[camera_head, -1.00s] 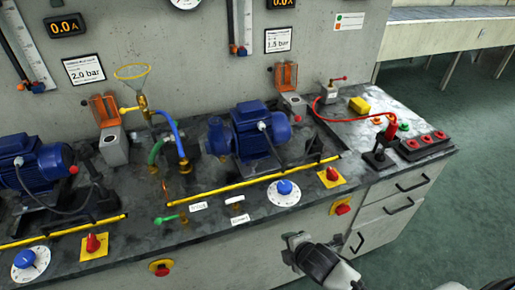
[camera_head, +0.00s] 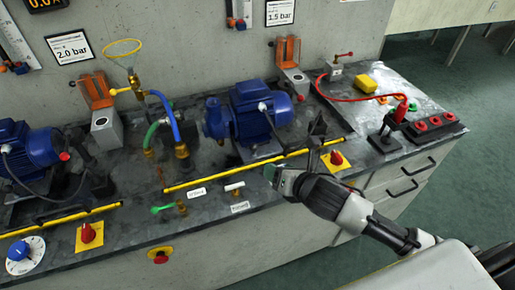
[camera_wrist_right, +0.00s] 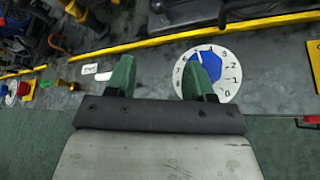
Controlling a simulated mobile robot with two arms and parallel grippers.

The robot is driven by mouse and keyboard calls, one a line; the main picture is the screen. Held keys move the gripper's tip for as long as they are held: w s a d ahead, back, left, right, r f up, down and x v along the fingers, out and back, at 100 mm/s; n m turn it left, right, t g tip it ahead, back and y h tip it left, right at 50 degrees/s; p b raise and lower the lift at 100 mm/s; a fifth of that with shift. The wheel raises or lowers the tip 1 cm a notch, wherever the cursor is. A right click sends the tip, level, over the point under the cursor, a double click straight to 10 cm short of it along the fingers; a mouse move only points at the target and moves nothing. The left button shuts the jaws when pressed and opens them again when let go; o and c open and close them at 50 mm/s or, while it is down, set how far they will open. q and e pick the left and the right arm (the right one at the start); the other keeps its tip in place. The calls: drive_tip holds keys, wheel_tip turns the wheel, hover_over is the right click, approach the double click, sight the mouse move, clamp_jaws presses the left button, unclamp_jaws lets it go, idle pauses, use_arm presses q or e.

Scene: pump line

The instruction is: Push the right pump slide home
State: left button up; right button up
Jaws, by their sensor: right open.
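The right pump (camera_head: 258,106) is a blue motor and pump body on a black slide frame behind the yellow bar (camera_head: 240,168) on the bench. An upright black bracket (camera_head: 317,126) stands at the frame's right end. My right gripper (camera_head: 277,177) is over the bench's front edge, in front of the right pump and apart from it. In the right wrist view its two green fingers (camera_wrist_right: 158,78) are spread with nothing between them. The blue dial (camera_wrist_right: 203,68) lies beyond the right finger, which partly covers it; in the head view the gripper hides this dial. My left gripper is out of view.
A red knob on a yellow plate (camera_head: 336,160) is just right of my right gripper. White labels and a green-handled valve (camera_head: 166,208) are to its left. A red cable (camera_head: 345,97) and a red-buttoned box (camera_head: 435,126) occupy the bench's right end.

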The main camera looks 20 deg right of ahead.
sight(256, 149)
drive_tip(key=n, duration=0.1)
drive_tip(key=w+n, duration=0.1)
drive_tip(key=w+d+r+n, duration=0.1)
drive_tip(key=n, duration=0.1)
drive_tip(key=shift+t+y, duration=0.3)
drive_tip(key=shift+y, duration=0.1)
drive_tip(key=shift+w+a, duration=0.1)
drive_tip(key=shift+w, duration=0.05)
drive_tip(key=x, duration=1)
drive_tip(key=shift+w+f, duration=0.1)
drive_tip(key=shift+w, duration=0.05)
clamp_jaws()
